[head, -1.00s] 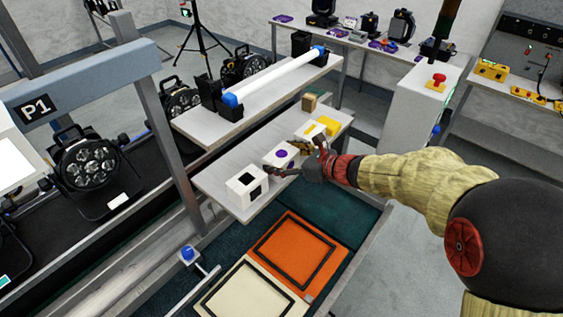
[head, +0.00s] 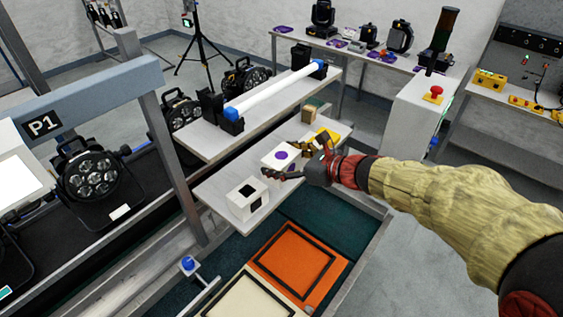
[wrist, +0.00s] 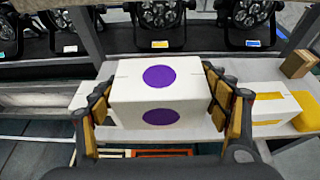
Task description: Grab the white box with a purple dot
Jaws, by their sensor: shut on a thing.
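The white box with a purple dot (head: 281,156) is over the light grey shelf (head: 212,189). In the wrist view the box (wrist: 128,97) fills the space between the fingers, with one purple dot on its top and one on the side facing me. My gripper (head: 293,160) is shut on the box, and in the wrist view its fingers (wrist: 160,105) press its left and right sides. The box looks raised a little above the shelf.
A white box with a black square (head: 248,197) stands left of my gripper. A box with a yellow mark (wrist: 258,103) and a yellow piece (wrist: 308,121) lie to the right, with a brown box (head: 310,112) behind. An orange framed panel (head: 294,260) lies below.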

